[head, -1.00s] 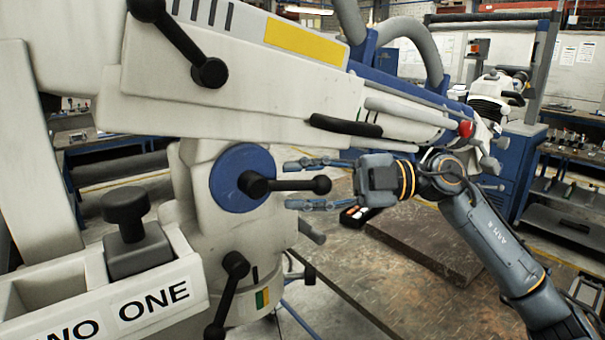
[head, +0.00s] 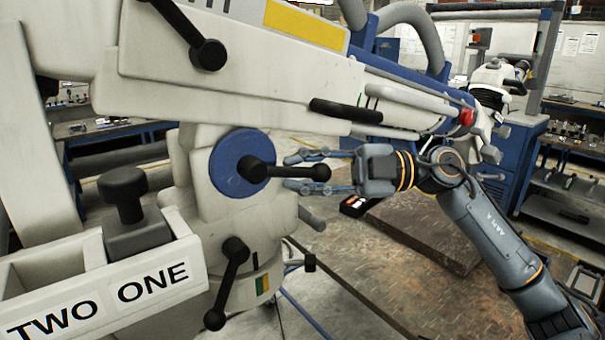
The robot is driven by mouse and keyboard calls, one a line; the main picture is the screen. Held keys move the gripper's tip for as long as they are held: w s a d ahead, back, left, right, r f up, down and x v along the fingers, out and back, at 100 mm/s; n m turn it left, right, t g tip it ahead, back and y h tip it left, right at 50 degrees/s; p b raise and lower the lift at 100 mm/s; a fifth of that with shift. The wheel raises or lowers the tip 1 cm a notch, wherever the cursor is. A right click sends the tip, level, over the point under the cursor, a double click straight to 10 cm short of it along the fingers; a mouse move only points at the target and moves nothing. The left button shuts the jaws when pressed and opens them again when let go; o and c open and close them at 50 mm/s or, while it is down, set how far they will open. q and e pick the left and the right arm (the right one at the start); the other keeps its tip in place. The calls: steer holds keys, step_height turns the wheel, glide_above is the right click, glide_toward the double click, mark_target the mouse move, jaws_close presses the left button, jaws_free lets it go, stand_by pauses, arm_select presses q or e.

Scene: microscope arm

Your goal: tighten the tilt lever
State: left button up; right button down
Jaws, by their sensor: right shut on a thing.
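The tilt lever (head: 290,172) is a black bar with a ball end, mounted on the blue round disc (head: 242,162) of the white microscope arm's joint. It points right, nearly level. My right gripper (head: 295,171) comes from the right, with one finger above and one below the lever near its ball end. It is shut on the lever; exact contact is hard to see. My left gripper is not in view.
Other black levers stand near: one at the top (head: 190,38) and one below the disc (head: 229,278). A black knob (head: 125,193) rises beside the white tray marked TWO and ONE (head: 85,308). A black handle (head: 345,110) lies above my gripper. A brown workbench (head: 375,265) spreads below.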

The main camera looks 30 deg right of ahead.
steer(key=a+f+m+t+y+b, duration=0.3)
steer(key=m+t+b, duration=0.4)
steer(key=m+t, duration=0.3)
steer(key=shift+s+a+f+m+t, duration=0.25)
steer(key=shift+a+f, duration=0.4)
steer(key=shift+f, duration=0.4)
steer(key=c, duration=1.3)
jaws_free()
steer(key=shift+w, duration=0.1)
steer(key=v, duration=1.2)
steer(key=shift+a+f, duration=0.1)
steer(key=shift+f, duration=0.05)
steer(key=shift+w, duration=0.1)
